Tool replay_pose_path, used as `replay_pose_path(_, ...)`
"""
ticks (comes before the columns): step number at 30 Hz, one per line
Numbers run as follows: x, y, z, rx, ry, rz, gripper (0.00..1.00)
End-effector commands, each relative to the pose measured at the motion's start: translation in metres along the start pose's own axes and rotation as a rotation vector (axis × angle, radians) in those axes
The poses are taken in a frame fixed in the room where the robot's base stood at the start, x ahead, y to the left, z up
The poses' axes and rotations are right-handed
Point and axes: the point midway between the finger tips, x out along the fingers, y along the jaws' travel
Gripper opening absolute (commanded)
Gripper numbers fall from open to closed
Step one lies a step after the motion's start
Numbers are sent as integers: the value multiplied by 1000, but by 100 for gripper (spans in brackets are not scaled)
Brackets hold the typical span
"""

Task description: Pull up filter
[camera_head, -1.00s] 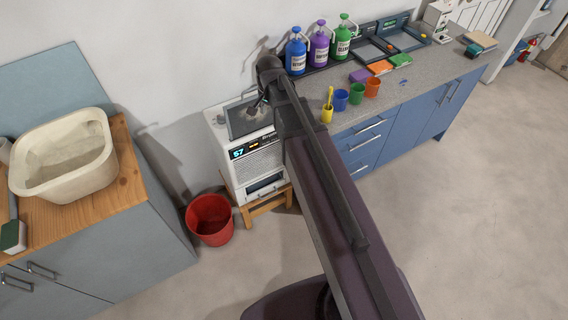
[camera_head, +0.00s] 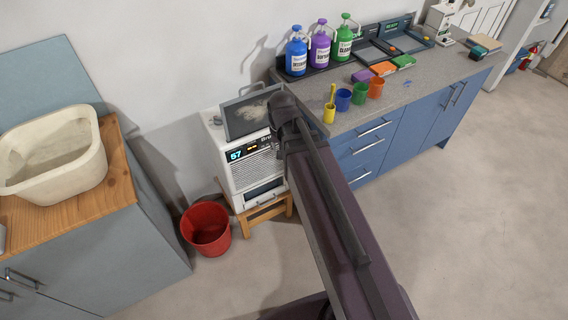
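The filter's right side is partly covered by the end of my arm. My gripper's fingers are hidden behind my arm's end, beside the filter's right edge. I cannot see whether they touch or hold it.
The appliance stands on a wooden stool (camera_head: 263,211). A red bucket (camera_head: 206,229) is on the floor to its left. A wooden-topped cabinet holds a cream basin (camera_head: 54,160). The right counter (camera_head: 425,82) carries bottles, cups and sponges. The right floor is clear.

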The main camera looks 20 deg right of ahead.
Motion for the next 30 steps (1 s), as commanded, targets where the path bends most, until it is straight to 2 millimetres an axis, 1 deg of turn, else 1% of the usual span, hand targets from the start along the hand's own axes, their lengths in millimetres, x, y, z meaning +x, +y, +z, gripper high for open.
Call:
replay_pose_path(1,7,2,7,-20,-3,2,48)
replay_pose_path(8,16,7,20,-94,-13,6,48)
replay_pose_path(23,16,8,23,-117,-16,7,48)
replay_pose_path(30,16,15,43,-210,-30,11,48)
